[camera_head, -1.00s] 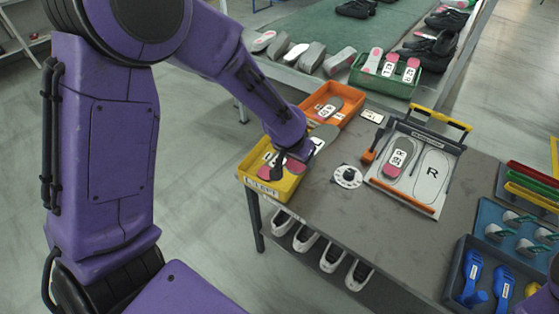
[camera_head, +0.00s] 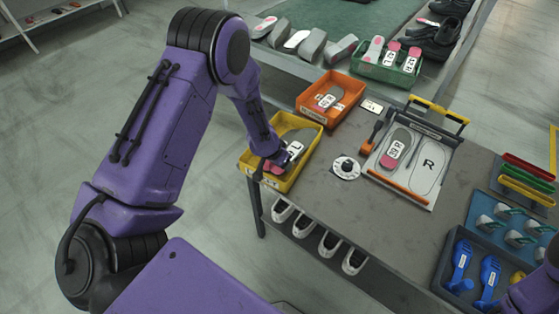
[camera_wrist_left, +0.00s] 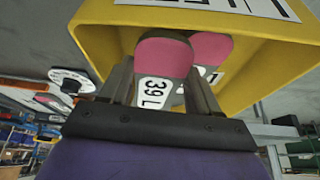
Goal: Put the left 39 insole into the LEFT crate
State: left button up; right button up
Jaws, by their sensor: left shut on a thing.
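The left 39 insole (camera_wrist_left: 163,62), with a pink end and a white "39 L" label, is between the fingers of my left gripper (camera_wrist_left: 160,88) in the left wrist view. In the head view my left gripper (camera_head: 283,160) is down at the yellow LEFT crate (camera_head: 250,164), over its opening. The crate's yellow wall (camera_wrist_left: 262,62) surrounds the insole's pink end in the wrist view. Another pink-ended insole (camera_wrist_left: 213,48) lies behind the held one, its label partly hidden. Whether the held insole touches the crate floor I cannot tell. My right gripper is out of view.
An orange crate (camera_head: 304,107) with an insole stands just behind the yellow one. To the right are a round dial (camera_head: 346,168) and a fitting board (camera_head: 400,190) holding one insole beside an "R" outline. Blue trays (camera_head: 458,236) fill the right side. Shoes sit below the table.

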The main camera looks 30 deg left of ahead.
pick_arm(q)
jog(key=shift+f, duration=0.1)
jog(key=shift+f+b, duration=0.35)
jog(key=shift+f, duration=0.15)
jog(key=o, duration=1.2)
